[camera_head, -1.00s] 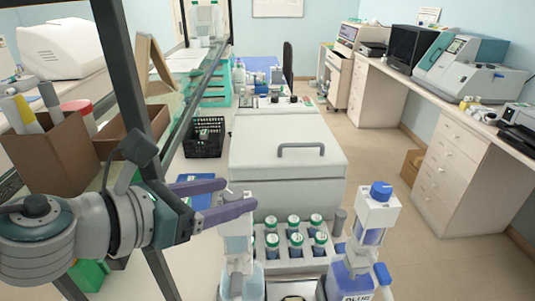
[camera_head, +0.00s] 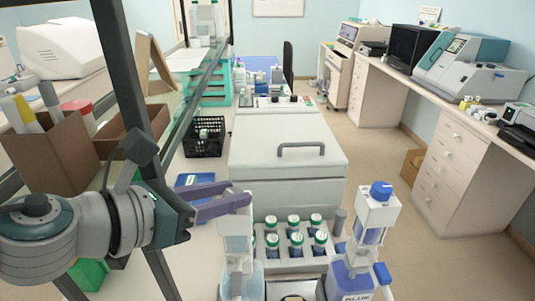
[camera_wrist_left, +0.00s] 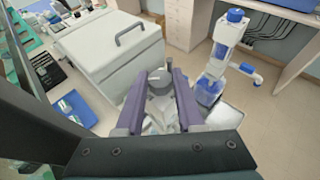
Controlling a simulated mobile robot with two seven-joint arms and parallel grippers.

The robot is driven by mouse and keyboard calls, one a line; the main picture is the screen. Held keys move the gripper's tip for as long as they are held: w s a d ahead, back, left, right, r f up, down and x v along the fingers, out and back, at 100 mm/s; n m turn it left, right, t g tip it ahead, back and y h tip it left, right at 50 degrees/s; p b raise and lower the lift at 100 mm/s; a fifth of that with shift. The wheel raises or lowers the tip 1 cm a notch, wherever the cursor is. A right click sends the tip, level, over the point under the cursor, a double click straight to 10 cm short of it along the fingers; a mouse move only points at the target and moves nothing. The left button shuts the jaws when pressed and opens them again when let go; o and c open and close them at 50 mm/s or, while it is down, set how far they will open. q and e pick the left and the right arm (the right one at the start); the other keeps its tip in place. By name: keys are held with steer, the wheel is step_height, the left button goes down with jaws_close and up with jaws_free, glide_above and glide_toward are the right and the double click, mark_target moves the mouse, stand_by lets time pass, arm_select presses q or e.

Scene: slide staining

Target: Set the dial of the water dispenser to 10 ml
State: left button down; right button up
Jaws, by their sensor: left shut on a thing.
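The water dispenser (camera_head: 238,243) is a clear and white bottle-top unit at the front of the bench, left of the vial rack. My left gripper (camera_head: 243,199) reaches in from the left at the dispenser's top, its purple fingers closed on the dial. In the left wrist view, the grey round dial (camera_wrist_left: 160,83) sits between the two fingertips (camera_wrist_left: 162,76). The fingers cover much of the dial in the head view, and I cannot read its setting. My right gripper is not in view.
A blue-capped dispenser (camera_head: 368,235) on a blue-labelled bottle stands to the right. A rack of green-capped vials (camera_head: 295,252) stands between the two dispensers. A large white lidded box (camera_head: 285,150) is behind. A dark shelf post (camera_head: 125,75) rises close to my left arm.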

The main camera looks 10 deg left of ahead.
arm_select(q)
steer(key=shift+s+d+r+n+t+y+p, duration=0.15)
steer(key=shift+n+t+y+p, duration=0.15)
steer(key=shift+n+y+p, duration=0.45)
steer(key=shift+d+n+t+y+p, duration=0.2)
steer(key=shift+n+t+y+p, duration=0.2)
steer(key=shift+n+y+p, duration=0.7)
steer(key=n+y, duration=0.2)
steer(key=shift+d+y+p, duration=0.15)
steer(key=shift+y+p, duration=0.2)
steer(key=shift+p, duration=0.05)
steer(key=shift+d+f+n+y, duration=0.1)
steer(key=shift+f+n+y, duration=0.1)
steer(key=shift+n+y, duration=1.45)
steer(key=shift+y, duration=0.35)
steer(key=c, duration=0.5)
jaws_free()
